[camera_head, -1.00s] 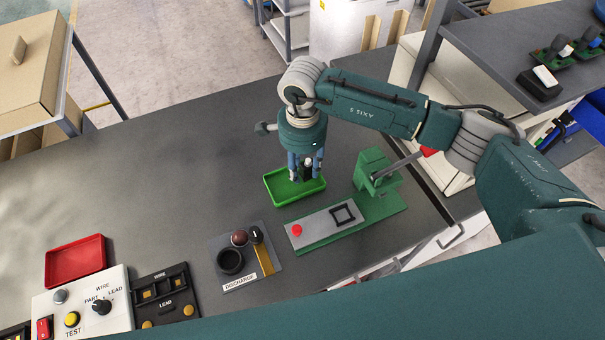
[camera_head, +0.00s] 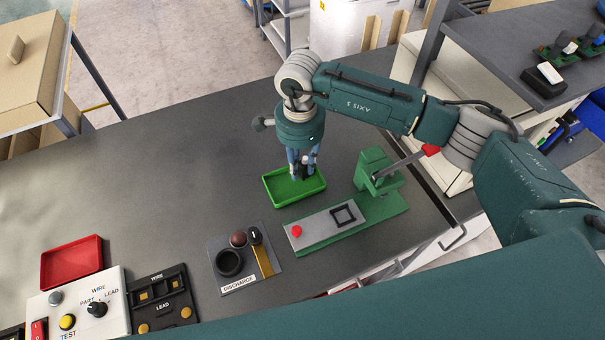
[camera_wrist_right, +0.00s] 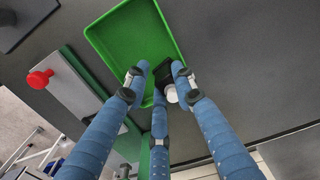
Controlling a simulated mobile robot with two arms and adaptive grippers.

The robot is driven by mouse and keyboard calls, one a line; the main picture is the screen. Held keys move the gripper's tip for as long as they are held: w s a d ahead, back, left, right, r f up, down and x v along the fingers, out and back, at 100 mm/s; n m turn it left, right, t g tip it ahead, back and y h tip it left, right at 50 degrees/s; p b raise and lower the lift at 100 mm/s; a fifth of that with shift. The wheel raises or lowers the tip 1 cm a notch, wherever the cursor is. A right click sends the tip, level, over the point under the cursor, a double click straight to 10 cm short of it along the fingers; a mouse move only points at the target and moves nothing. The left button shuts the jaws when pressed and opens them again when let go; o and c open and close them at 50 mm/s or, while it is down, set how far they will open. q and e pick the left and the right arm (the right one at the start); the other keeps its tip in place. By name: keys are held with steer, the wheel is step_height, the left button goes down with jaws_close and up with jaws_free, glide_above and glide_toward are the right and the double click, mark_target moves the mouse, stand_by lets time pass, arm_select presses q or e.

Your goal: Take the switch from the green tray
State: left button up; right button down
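The green tray (camera_head: 316,190) stands on the dark bench, and it also fills the upper part of the right wrist view (camera_wrist_right: 125,35). My right gripper (camera_head: 303,176) points down over the tray, its blue fingers reaching into it. In the right wrist view my right gripper (camera_wrist_right: 160,72) has its fingertips around the switch, a black part (camera_wrist_right: 166,75) with a white round end. The switch lies close to the middle and right fingers; a gap shows beside the left fingertip. Firm contact is not visible. My left gripper is not in view.
A green fixture with a grey plate (camera_head: 325,228), red button and lever stands right of the tray. The discharge plate (camera_head: 233,286) is in front. A red tray (camera_head: 72,262) and test panel (camera_head: 70,300) are at left. The bench's left middle is clear.

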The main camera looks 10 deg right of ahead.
mark_target(301, 167)
steer(key=shift+r+p, duration=1.25)
steer(key=shift+r, duration=2)
